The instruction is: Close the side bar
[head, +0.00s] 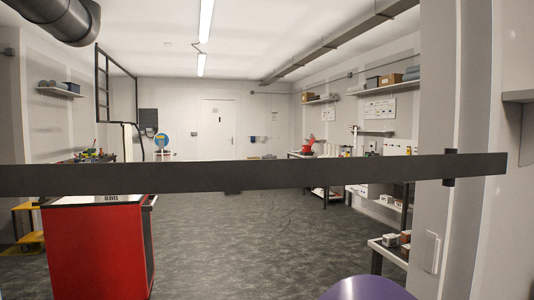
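A long dark bar (250,177) runs almost level across the whole head view, close in front of me. It leaves the picture at the left edge and ends at the right in front of the pale wall post. A small black bracket (449,181) shows behind the bar near its right end. I cannot tell whether the bar rests in it. Neither of my grippers is in view.
Beyond the bar, a red cabinet (95,250) marked "GLOVES" stands at the left. Open grey floor (230,245) lies in the middle. Shelving with boxes lines the right. A purple rounded surface (367,289) shows at the bottom edge.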

